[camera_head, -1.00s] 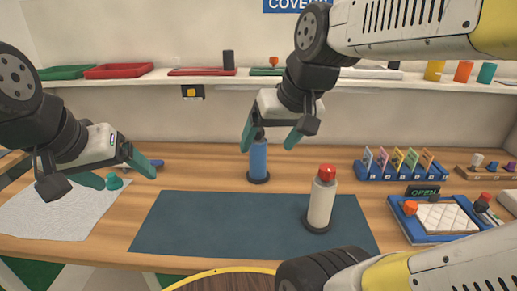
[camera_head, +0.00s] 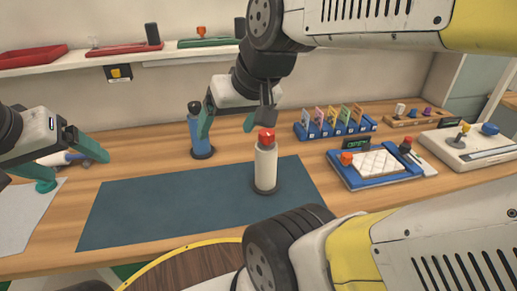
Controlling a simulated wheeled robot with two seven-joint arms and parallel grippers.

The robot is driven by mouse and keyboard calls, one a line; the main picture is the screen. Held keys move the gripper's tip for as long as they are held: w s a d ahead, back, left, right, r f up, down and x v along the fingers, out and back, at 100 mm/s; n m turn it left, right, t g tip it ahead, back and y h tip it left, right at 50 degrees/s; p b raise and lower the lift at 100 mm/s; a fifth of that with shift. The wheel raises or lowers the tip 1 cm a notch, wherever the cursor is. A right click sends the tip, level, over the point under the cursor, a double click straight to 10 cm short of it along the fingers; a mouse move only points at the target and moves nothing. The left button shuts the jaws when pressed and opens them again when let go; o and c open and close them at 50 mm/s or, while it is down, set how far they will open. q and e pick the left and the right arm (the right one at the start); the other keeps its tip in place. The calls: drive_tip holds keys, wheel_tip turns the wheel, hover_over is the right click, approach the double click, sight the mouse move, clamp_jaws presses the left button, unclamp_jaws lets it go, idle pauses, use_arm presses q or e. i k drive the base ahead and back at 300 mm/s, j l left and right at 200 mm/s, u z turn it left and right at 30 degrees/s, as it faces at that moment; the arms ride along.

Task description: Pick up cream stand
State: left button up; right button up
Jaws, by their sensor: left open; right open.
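The cream stand (camera_head: 265,166), a cream cylinder with a red top and a dark base, stands upright on the right part of the dark blue mat (camera_head: 160,211). My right gripper (camera_head: 228,124) is open and empty, above and behind the cream stand to its left. A blue stand (camera_head: 200,136) with a dark top and base stands upright behind the mat, beside that gripper's left finger. My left gripper (camera_head: 78,168) is open at the far left, over the pale cloth and close to a teal piece (camera_head: 46,186).
A rack of coloured cards (camera_head: 335,128) and a blue-framed tray with a white quilted pad (camera_head: 378,164) lie to the right. A white device with a lever (camera_head: 470,143) is further right. A shelf (camera_head: 90,60) runs along the back wall. The mat's left part is clear.

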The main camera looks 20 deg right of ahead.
sight(266, 183)
drive_tip(key=l+z, duration=0.15)
drive_tip(key=z, duration=0.3)
drive_tip(key=l+z, duration=0.2)
drive_tip(key=z, duration=0.2)
drive_tip(key=k, duration=0.05)
